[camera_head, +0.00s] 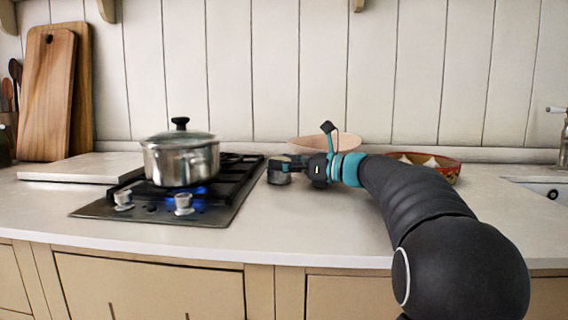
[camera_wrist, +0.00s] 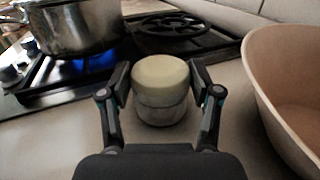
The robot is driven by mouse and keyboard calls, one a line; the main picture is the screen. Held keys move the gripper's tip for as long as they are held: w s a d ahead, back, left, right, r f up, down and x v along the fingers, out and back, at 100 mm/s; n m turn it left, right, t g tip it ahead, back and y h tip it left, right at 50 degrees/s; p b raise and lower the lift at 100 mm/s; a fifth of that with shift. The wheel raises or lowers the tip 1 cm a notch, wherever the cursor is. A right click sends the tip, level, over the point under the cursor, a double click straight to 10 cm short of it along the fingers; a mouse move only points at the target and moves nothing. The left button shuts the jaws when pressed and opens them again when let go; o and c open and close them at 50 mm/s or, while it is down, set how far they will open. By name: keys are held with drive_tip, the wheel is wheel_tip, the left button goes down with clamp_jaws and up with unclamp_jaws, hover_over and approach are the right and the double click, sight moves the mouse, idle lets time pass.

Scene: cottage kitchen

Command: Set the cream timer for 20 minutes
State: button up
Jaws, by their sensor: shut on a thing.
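The cream timer (camera_wrist: 161,72) stands upright on the counter in the wrist view, with a cream upper part above a metallic grey lower part. My gripper (camera_wrist: 160,78) is around its upper part, one finger on each side, and shut on it. In the head view my gripper (camera_head: 287,166) reaches in from the right, beside the hob, and the grey lower part of the timer (camera_head: 279,178) shows beneath the fingers. Any markings or numbers on the timer cannot be read.
A lidded steel pot (camera_head: 180,160) stands over a lit blue flame on the gas hob (camera_head: 222,205), close left of the timer. A pinkish bowl (camera_wrist: 262,85) is close on the right. A patterned red bowl (camera_head: 447,170) stands farther right. The front counter is clear.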

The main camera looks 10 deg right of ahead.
drive_tip(key=shift+s+a+m+t+h, duration=0.1)
drive_tip(key=shift+m+t+h, duration=0.3)
drive_tip(key=m+t+h+b, duration=0.1)
drive_tip(key=h, duration=0.1)
drive_tip(key=m+t+h+b, duration=0.1)
drive_tip(key=m+t+h, duration=0.1)
drive_tip(key=shift+s+a+f, duration=0.15)
drive_tip(key=shift+a, duration=0.05)
drive_tip(key=shift+m+t+h+b, duration=0.5)
drive_tip(key=shift+m+t+h, duration=0.1)
drive_tip(key=shift+m+h, duration=0.25)
drive_tip(key=shift+h, duration=0.25)
idle(0.7)
drive_tip(key=o, duration=1.2)
drive_tip(key=shift+c, duration=0.2)
drive_tip(key=shift+d, duration=0.1)
drive_tip(key=v, duration=1.2)
